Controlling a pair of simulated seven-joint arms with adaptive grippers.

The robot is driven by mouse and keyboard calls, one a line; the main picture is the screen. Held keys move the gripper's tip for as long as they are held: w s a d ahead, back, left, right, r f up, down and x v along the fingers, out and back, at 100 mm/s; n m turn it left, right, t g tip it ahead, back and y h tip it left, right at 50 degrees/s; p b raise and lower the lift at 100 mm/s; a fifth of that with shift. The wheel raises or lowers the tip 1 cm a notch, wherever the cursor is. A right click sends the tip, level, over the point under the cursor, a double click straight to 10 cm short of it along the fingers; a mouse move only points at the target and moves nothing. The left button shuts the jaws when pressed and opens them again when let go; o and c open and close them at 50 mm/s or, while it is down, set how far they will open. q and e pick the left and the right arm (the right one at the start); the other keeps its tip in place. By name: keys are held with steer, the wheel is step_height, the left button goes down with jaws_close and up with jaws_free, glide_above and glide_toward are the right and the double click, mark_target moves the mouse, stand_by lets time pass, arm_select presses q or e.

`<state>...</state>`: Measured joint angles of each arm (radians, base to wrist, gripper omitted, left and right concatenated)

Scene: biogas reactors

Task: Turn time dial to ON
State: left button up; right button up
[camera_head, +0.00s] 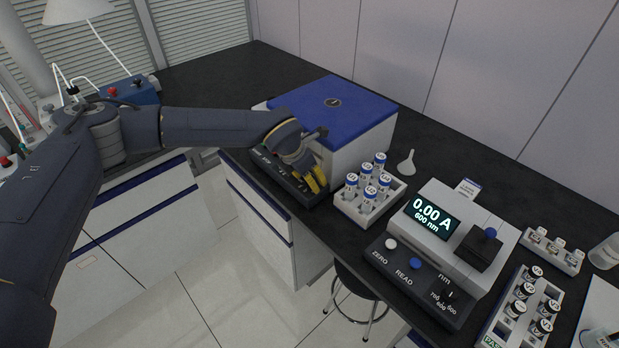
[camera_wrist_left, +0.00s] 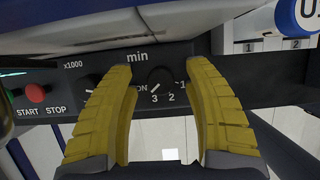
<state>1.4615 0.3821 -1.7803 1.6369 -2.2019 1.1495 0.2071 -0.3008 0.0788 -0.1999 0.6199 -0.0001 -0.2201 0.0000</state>
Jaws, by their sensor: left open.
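The time dial (camera_wrist_left: 158,82) is a small black knob under the word "min" on the black front panel of a white box with a blue lid (camera_head: 335,100). Marks ON, 3, 2 and 1 stand around it. Its white pointer line slants down-left, toward the 3. My left gripper (camera_wrist_left: 163,110) is open, with one yellow finger on each side of the dial in the left wrist view. I cannot tell whether the fingers touch it. In the head view the left gripper (camera_head: 316,180) is at the panel and hides the dial. My right gripper is out of view.
Left of the time dial are a partly hidden x1000 knob (camera_wrist_left: 90,82) and a red STOP button (camera_wrist_left: 36,93). A rack of blue-capped vials (camera_head: 368,205) stands close right of the gripper. A photometer (camera_head: 450,235) stands further right. A stool (camera_head: 358,290) is below the bench.

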arm_select(q)
steer(key=shift+f, duration=0.1)
steer(key=shift+c, duration=0.4)
jaws_close()
